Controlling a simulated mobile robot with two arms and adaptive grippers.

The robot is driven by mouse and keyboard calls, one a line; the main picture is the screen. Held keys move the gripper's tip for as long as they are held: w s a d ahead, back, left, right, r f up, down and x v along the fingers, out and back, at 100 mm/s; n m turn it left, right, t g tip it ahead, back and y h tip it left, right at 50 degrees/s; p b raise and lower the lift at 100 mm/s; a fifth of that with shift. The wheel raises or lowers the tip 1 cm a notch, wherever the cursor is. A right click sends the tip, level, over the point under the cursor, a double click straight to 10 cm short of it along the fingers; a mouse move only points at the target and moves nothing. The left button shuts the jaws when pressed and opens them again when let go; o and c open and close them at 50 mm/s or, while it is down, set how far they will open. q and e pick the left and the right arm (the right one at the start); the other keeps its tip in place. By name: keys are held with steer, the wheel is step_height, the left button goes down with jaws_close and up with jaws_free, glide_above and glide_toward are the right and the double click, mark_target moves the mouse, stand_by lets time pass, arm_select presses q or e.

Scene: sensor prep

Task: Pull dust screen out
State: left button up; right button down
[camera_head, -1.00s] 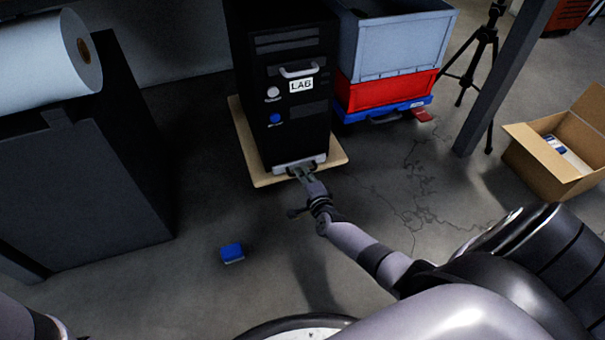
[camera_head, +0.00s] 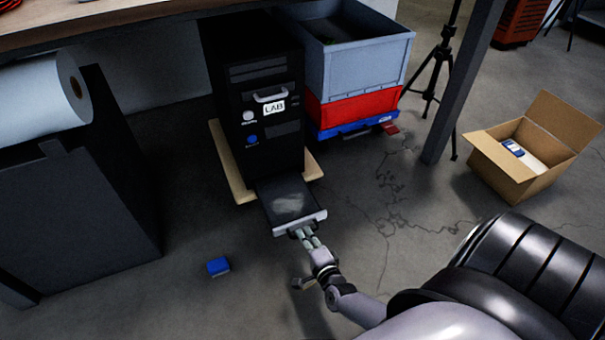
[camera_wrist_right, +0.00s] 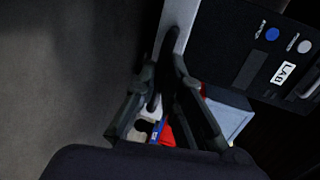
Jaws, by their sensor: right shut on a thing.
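The dust screen (camera_head: 289,203) is a flat dark panel with a light grey front bar. It sticks well out of the bottom front of the black computer tower (camera_head: 262,110) labelled LAB, its rear end at the tower's base. My right gripper (camera_head: 301,230) is shut on the screen's front bar. In the right wrist view, my right gripper's fingers (camera_wrist_right: 165,85) close at the light bar (camera_wrist_right: 178,28), and the LAB tower (camera_wrist_right: 265,55) lies at upper right. My left gripper is not in view.
The tower stands on a wooden board (camera_head: 232,170). A blue block (camera_head: 218,266) lies on the floor at left. Grey and red crates (camera_head: 365,65) stand right of the tower. An open cardboard box (camera_head: 510,185) and a post (camera_head: 463,85) are farther right. Floor before the tower is mostly clear.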

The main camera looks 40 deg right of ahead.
stand_by(0.3)
steer(key=c, duration=1.7)
jaws_free()
steer(key=shift+w, duration=0.1)
